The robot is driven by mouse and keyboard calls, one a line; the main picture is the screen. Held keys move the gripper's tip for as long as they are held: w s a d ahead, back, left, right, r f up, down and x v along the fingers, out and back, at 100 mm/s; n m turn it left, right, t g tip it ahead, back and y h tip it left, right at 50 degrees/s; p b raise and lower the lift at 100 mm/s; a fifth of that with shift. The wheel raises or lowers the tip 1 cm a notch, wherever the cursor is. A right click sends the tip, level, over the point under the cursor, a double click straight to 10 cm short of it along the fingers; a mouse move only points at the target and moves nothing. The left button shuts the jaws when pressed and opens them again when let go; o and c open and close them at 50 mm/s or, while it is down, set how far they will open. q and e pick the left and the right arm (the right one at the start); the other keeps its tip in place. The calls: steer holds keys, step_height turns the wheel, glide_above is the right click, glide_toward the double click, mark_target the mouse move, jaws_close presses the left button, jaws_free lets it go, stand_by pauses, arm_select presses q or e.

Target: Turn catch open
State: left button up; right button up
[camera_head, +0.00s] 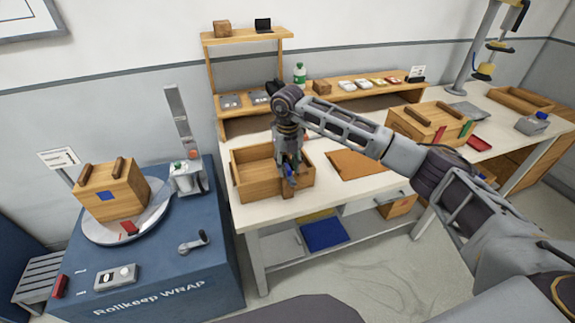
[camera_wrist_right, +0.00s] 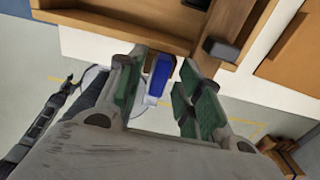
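An open wooden box (camera_head: 245,180) stands on the white workbench, at its left end. My right gripper (camera_head: 289,178) points down at the box's front right corner. In the right wrist view the gripper (camera_wrist_right: 160,95) has its green-padded fingers apart. A narrow blue piece (camera_wrist_right: 158,75) shows between them, with a gap on the right finger's side; I cannot tell whether it touches the left finger. A small dark block (camera_wrist_right: 220,48) sits on a wooden bar beside the right finger. I cannot tell which part is the catch. My left gripper is not in view.
A blue wrapping station (camera_head: 150,270) with a turntable and a wooden box (camera_head: 112,190) stands at left. A second wooden box (camera_head: 422,122) and a brown board (camera_head: 358,163) are on the bench to the right. A shelf (camera_head: 246,37) rises behind.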

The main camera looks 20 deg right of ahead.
mark_target(288, 167)
step_height(288, 167, up, 12)
stand_by(1.0)
steer(key=shift+s+f, duration=0.1)
